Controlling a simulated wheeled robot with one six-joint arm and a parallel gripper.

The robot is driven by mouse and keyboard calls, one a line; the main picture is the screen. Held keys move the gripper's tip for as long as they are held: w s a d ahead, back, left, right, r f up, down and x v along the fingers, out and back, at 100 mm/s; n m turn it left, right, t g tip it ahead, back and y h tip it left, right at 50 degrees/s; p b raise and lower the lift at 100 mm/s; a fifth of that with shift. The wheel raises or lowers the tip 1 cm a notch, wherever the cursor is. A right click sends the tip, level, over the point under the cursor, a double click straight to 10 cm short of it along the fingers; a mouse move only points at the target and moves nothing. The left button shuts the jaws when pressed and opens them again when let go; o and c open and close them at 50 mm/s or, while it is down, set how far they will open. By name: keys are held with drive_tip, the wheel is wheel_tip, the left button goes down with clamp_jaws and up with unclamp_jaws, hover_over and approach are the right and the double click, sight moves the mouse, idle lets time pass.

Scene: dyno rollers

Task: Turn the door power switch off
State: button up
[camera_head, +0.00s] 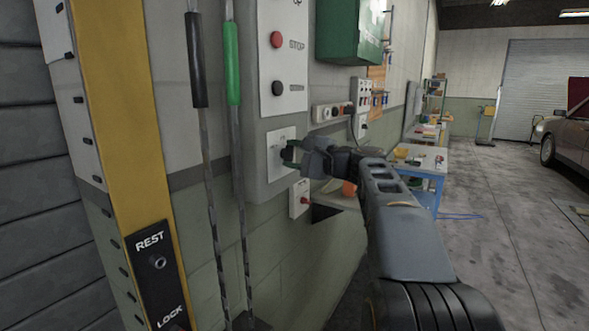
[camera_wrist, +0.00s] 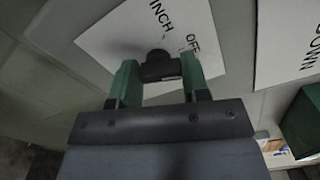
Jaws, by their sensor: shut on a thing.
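The door power switch is a black rotary knob (camera_wrist: 157,58) on a white plate (camera_wrist: 120,38) lettered INCH and OFF. In the head view the plate (camera_head: 276,168) sits on the grey wall panel, below the red STOP button. My gripper (camera_wrist: 159,76) has its two green fingers on either side of the knob and is shut on it. In the head view my gripper (camera_head: 290,152) reaches the plate from the right and covers most of the knob. The knob's pointer is hidden, so I cannot tell its setting.
Above the plate are a red button (camera_head: 277,40) and a black button (camera_head: 277,88). A small box with a red knob (camera_head: 304,200) is just below right. Two hanging rods with black (camera_head: 196,60) and green (camera_head: 232,64) grips are at left. Open floor lies at right.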

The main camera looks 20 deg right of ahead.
drive_tip(key=shift+f+n+b, duration=0.2)
drive_tip(key=shift+n+b, duration=1.25)
drive_tip(key=shift+n, duration=0.15)
drive_tip(key=shift+r+n, duration=0.1)
drive_tip(key=shift+n, duration=0.2)
drive_tip(key=o, duration=0.9)
drive_tip(key=v, duration=1.3)
drive_tip(key=shift+s+d+b, duration=0.25)
drive_tip(key=shift+s+b, duration=0.05)
drive_tip(key=shift+b, duration=0.1)
